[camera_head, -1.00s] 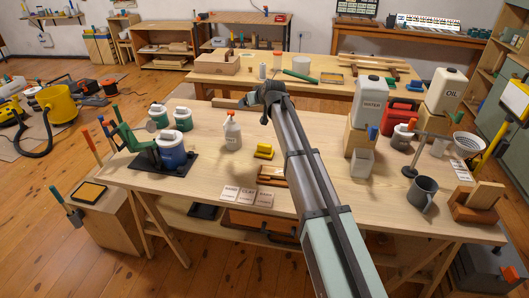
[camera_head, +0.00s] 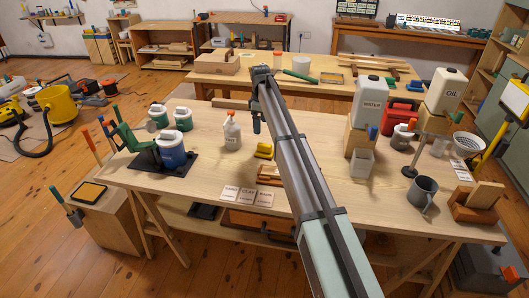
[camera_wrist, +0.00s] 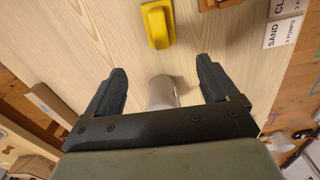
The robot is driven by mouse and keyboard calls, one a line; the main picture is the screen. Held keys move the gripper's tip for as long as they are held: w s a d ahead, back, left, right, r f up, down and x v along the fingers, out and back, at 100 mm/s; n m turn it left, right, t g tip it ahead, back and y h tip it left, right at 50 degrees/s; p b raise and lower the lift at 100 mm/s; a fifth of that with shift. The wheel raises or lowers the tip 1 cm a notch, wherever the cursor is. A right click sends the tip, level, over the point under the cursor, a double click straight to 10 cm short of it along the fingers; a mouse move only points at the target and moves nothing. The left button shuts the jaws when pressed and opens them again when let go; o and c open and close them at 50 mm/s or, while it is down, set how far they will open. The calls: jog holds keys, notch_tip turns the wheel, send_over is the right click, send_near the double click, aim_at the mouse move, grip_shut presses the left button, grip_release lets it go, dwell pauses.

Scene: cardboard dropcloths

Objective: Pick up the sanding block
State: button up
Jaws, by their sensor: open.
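The sanding block looks to be the small yellow block (camera_head: 264,151) lying on the near workbench. It also shows in the wrist view (camera_wrist: 157,25), at the top centre, with a raised ridge along it. My gripper (camera_head: 257,127) hangs above the bench, behind and slightly left of the block in the head view. In the wrist view my gripper (camera_wrist: 161,82) is open with nothing held, and the block lies beyond the fingertips. A white bottle (camera_head: 232,132) stands left of my gripper; its pale body (camera_wrist: 162,93) appears between the fingers, lower down, partly hidden.
Wooden pieces (camera_head: 270,174) lie close in front of the block, with printed cards (camera_head: 247,194) at the bench's front edge. A blue-and-white tub (camera_head: 172,150) stands left. A water container (camera_head: 369,100) and a grey mug (camera_head: 422,191) stand right. Bench between bottle and cards is clear.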

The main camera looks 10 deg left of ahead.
aim_at(263, 144)
notch_tip(263, 144, down, 9)
jog(key=shift+r, duration=0.2)
jog(key=shift+s+d+f, duration=0.1)
jog(key=shift+d+f, duration=0.1)
jog(key=shift+f, duration=1.15)
jog(key=shift+d+f, duration=0.2)
jog(key=shift+f, duration=1.1)
jog(key=shift+c, duration=0.5)
jog(key=c, duration=1.1)
jog(key=shift+o, duration=0.2)
jog(key=shift+r, duration=0.1)
notch_tip(263, 144, up, 10)
